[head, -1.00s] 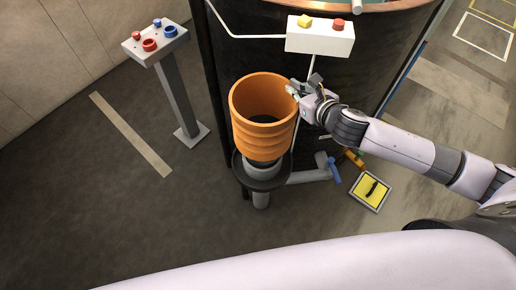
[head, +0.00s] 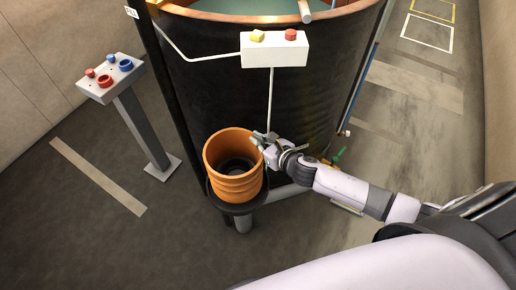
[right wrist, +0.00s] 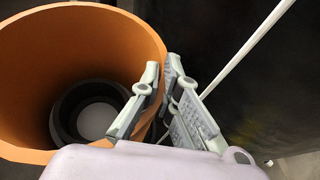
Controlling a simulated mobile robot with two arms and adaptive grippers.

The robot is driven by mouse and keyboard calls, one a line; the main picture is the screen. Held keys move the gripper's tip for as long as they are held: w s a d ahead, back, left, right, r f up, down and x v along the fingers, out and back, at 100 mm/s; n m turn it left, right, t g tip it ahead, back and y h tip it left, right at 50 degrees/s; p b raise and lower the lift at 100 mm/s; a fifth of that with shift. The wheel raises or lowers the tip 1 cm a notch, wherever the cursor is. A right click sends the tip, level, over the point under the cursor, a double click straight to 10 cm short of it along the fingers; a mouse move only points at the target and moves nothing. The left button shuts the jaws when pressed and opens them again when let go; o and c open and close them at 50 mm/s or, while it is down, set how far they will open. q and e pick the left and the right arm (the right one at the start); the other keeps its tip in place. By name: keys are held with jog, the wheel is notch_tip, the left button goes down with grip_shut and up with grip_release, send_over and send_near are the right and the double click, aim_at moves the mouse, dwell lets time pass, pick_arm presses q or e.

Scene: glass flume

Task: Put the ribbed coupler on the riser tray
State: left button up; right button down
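The ribbed coupler (head: 236,186), a wide orange ribbed sleeve, is upright over the riser tray (head: 252,206), a dark round tray on a grey pipe. Its lower edge is at the tray, but I cannot tell whether it touches. In the right wrist view the coupler's open mouth (right wrist: 28,70) shows a dark ring with a pale centre inside. My right gripper (head: 262,138) is at the coupler's right rim. In the right wrist view its fingers (right wrist: 161,64) are on either side of the rim wall, close together, shut on it. My left gripper is not in view.
A large dark tank (head: 290,95) stands right behind the tray, with a white button box (head: 275,51) on it. A grey pedestal (head: 142,125) with red and blue controls stands to the left. The floor at the front left is clear.

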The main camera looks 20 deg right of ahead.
jog(key=shift+f+b, duration=0.4)
jog(key=shift+f, duration=1.4)
jog(key=shift+f, duration=0.2)
jog(key=c, duration=1.8)
grip_release()
jog(key=shift+s, duration=0.1)
jog(key=v, duration=1.2)
jog(key=shift+r, duration=0.25)
jog(key=shift+d+f, duration=0.1)
